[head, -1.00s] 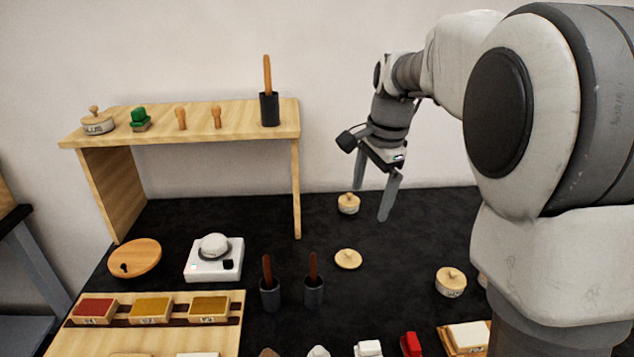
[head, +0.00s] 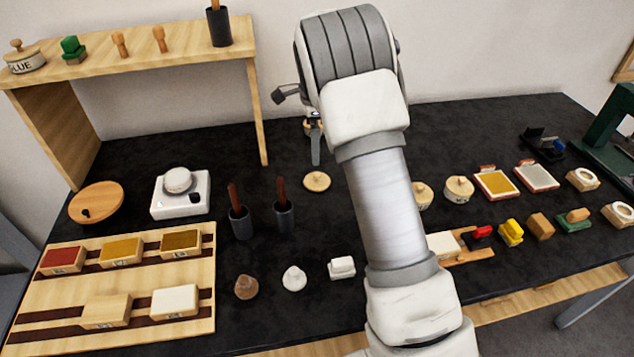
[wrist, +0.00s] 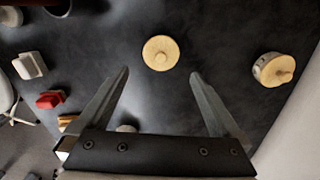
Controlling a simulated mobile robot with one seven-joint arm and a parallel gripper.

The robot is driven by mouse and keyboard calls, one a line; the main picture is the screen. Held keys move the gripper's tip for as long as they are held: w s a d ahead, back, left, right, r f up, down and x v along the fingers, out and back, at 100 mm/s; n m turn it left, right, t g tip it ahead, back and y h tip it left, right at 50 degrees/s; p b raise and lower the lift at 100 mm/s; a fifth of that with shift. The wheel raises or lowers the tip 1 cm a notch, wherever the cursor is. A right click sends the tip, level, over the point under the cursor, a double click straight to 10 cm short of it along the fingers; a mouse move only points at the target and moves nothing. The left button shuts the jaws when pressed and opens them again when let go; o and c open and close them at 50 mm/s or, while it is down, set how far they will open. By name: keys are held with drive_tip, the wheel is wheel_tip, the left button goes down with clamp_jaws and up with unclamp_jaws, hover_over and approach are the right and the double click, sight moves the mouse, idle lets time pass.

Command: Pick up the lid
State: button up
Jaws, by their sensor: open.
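The lid (head: 317,181) is a flat, round, pale wooden disc with a small knob, lying on the dark table top. It also shows in the wrist view (wrist: 161,53), just beyond the fingertips and centred between them. My gripper (wrist: 160,75) is open and empty, its two fingers spread on either side of a clear gap. The fingers are above the table and apart from the lid. In the head view my arm hides most of the gripper; one finger shows behind the lid.
A lidded jar (wrist: 273,68) stands right of the lid in the wrist view. In the head view, two dark cups (head: 241,222) with brown handles stand left of the lid, near a white scale (head: 181,207). A wooden shelf (head: 180,45) stands at the back left. Bare table surrounds the lid.

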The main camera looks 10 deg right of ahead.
sight(317, 173)
wheel_tip(317, 173, down, 6)
drive_tip(key=shift+r, duration=0.2)
drive_tip(key=f, duration=0.5)
drive_tip(key=shift+w+d+f, duration=0.1)
drive_tip(key=shift+d, duration=0.2)
drive_tip(key=c, duration=1)
drive_tip(key=shift+c, duration=0.2)
